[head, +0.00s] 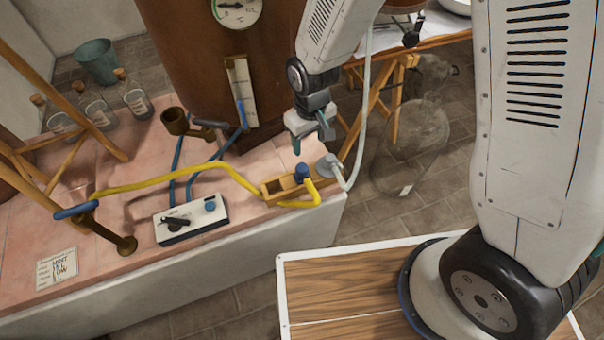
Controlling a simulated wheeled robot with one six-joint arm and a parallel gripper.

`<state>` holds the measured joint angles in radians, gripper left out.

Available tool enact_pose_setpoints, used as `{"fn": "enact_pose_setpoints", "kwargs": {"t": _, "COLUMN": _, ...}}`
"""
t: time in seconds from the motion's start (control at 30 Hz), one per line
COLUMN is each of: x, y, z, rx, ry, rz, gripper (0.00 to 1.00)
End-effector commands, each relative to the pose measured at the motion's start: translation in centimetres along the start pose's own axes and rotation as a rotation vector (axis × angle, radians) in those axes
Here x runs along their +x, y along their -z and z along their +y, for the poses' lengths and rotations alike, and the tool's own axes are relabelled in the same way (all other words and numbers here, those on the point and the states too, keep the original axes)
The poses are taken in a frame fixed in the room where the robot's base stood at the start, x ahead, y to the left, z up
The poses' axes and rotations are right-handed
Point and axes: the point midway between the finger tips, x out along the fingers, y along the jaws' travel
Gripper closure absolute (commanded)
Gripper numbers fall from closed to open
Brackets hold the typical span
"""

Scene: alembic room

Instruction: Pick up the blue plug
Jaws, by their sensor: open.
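The blue plug (302,171) stands upright in a narrow wooden block (273,190) near the right end of the pink-topped bench. My gripper (311,139) is open and points down, just above the blue plug in the picture. Its teal fingertips are apart with nothing between them. The exact gap in height between fingertips and plug is hard to tell.
A grey plug (328,166) with a pale hose sits close to the right of the blue plug. A yellow hose (170,180) passes along the block. A control box (191,219) stands to the left, and glass flasks (137,103) farther back.

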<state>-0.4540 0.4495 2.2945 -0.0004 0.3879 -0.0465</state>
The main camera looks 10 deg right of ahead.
Motion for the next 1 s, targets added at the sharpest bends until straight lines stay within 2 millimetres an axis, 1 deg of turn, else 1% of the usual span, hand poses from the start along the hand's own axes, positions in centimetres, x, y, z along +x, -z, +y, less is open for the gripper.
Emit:
{"fn": "enact_pose_setpoints", "kwargs": {"t": 0.03, "x": 1.5, "y": 0.1, "z": -0.6, "rx": -0.016, "ry": 0.001, "rz": -0.009, "gripper": 0.41}}
{"fn": "enact_pose_setpoints", "kwargs": {"t": 0.1, "x": 2.8, "y": 0.2, "z": -1.2, "rx": -0.029, "ry": 0.001, "rz": -0.010, "gripper": 0.41}}
{"fn": "enact_pose_setpoints", "kwargs": {"t": 0.23, "x": 4.3, "y": 0.3, "z": -1.6, "rx": -0.041, "ry": 0.001, "rz": -0.011, "gripper": 0.41}}
{"fn": "enact_pose_setpoints", "kwargs": {"t": 0.57, "x": 7.8, "y": 0.3, "z": -1.8, "rx": -0.042, "ry": 0.001, "rz": -0.012, "gripper": 0.41}}
{"fn": "enact_pose_setpoints", "kwargs": {"t": 0.7, "x": 10.0, "y": 0.2, "z": -1.9, "rx": -0.042, "ry": 0.001, "rz": -0.013, "gripper": 0.41}}
{"fn": "enact_pose_setpoints", "kwargs": {"t": 0.8, "x": 11.2, "y": 0.3, "z": -1.9, "rx": -0.042, "ry": 0.001, "rz": -0.012, "gripper": 0.41}}
{"fn": "enact_pose_setpoints", "kwargs": {"t": 0.9, "x": 11.8, "y": 0.3, "z": -1.9, "rx": -0.041, "ry": 0.001, "rz": -0.011, "gripper": 0.41}}
{"fn": "enact_pose_setpoints", "kwargs": {"t": 1.0, "x": 11.9, "y": 0.3, "z": -1.9, "rx": -0.041, "ry": 0.001, "rz": -0.010, "gripper": 0.41}}
